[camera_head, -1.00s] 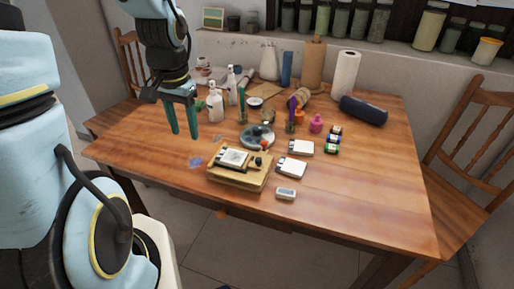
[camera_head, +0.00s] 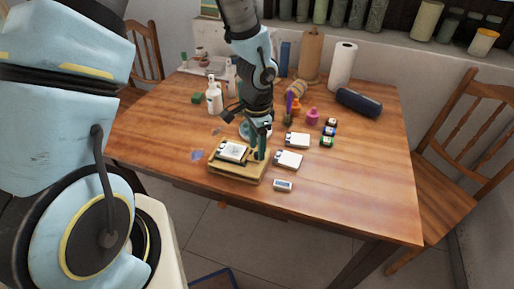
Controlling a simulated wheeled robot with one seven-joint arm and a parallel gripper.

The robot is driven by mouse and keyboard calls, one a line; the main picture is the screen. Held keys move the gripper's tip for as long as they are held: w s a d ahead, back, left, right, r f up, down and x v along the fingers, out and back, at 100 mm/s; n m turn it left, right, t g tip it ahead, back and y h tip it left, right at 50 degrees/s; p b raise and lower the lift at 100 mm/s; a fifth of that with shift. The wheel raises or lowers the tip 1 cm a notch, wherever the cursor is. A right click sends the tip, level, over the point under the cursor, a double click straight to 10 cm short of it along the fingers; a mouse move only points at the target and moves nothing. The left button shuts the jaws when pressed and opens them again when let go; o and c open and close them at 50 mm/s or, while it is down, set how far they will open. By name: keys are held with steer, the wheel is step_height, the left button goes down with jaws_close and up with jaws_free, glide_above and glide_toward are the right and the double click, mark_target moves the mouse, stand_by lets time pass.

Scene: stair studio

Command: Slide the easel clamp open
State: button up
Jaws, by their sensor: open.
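The small wooden easel (camera_head: 236,172) lies low near the front edge of the table, with a white card-like panel (camera_head: 232,151) on its left part. A small dark piece, perhaps the clamp, sits at the easel's right side, largely hidden by my fingers. My gripper (camera_head: 258,153) points down with its green fingers over the right part of the easel, beside the panel. It is open. I cannot tell whether the fingers touch the dark piece.
White boxes (camera_head: 288,159) and a small white device (camera_head: 283,185) lie right of the easel. White spray bottles (camera_head: 214,100) stand behind left. The table's right part is clear.

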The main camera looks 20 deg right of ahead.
steer(key=shift+f, duration=0.75)
steer(key=shift+c, duration=0.3)
jaws_close()
stand_by(0.6)
